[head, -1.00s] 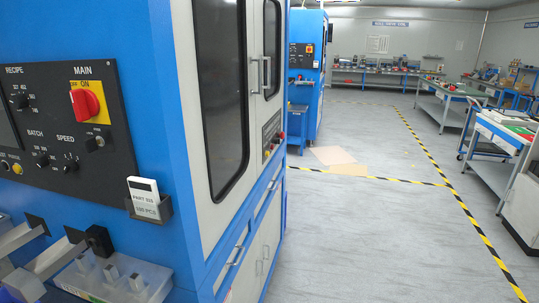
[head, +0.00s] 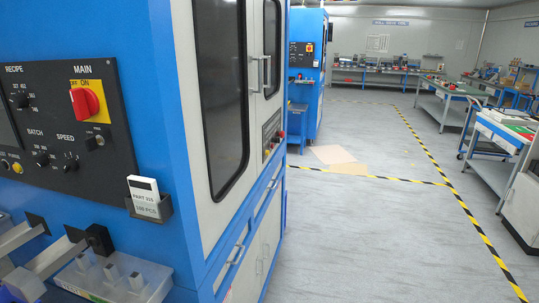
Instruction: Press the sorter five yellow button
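A blue machine (head: 160,110) stands close on the left, with a black control panel (head: 105,165) on its face. The panel also has a red main switch (head: 85,102) on a yellow plate and black knobs marked recipe, batch and speed. I cannot read a machine number here. Neither of my grippers shows in the head view.
A card holder (head: 150,205) sticks out below the panel. Metal chutes (head: 50,258) and a clear bin (head: 115,280) project at lower left. A second blue machine (head: 306,75) stands farther back.

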